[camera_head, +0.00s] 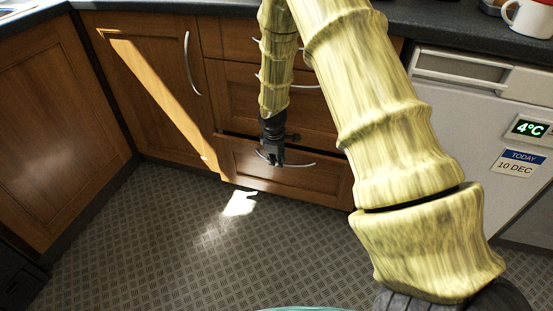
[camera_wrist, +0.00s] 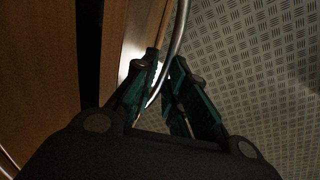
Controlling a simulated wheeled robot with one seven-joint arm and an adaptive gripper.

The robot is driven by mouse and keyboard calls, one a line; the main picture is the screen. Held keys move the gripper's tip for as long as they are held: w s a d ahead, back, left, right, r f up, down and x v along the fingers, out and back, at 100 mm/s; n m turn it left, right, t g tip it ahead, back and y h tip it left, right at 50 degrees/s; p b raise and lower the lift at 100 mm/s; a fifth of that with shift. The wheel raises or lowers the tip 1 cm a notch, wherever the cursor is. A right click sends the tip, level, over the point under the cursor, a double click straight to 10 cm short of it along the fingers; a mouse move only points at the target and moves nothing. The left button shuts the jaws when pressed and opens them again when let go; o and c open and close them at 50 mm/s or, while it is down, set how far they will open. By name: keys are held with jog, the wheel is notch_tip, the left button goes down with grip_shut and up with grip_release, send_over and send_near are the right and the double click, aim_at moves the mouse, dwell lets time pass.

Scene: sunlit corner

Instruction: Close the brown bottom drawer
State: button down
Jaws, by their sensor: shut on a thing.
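The brown bottom drawer (camera_head: 325,184) stands a little open, with a dark gap along its top edge. In the wrist view the gap is a black strip beside the drawer's front (camera_wrist: 139,30). Its curved metal handle (camera_head: 303,165) runs between my fingers in the wrist view (camera_wrist: 181,25). My gripper (camera_head: 274,159) is shut on this handle, in front of the drawer. The fingertips also show in the wrist view (camera_wrist: 164,66). Part of the handle is hidden behind my gripper.
Other brown drawers (camera_head: 229,80) above look shut. A brown cabinet door (camera_head: 150,75) is to the left, and a white appliance (camera_head: 455,100) with a display stands to the right. The patterned floor (camera_head: 150,250) in front is clear. A mug (camera_head: 530,18) stands on the dark counter.

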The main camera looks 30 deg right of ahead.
jog(key=shift+w+d+r, duration=0.15)
jog(key=shift+w+d, duration=0.05)
jog(key=shift+w+d+p, duration=1.15)
jog(key=shift+w+d, duration=0.05)
jog(key=shift+d, duration=0.2)
jog(key=c, duration=1.5)
grip_release()
jog(key=shift+d, duration=0.1)
jog(key=shift+o, duration=0.2)
notch_tip(320, 180, up, 12)
jog(key=s+a, duration=0.1)
jog(key=a, duration=0.1)
jog(key=shift+s+f, duration=0.2)
jog(key=shift+s, duration=0.15)
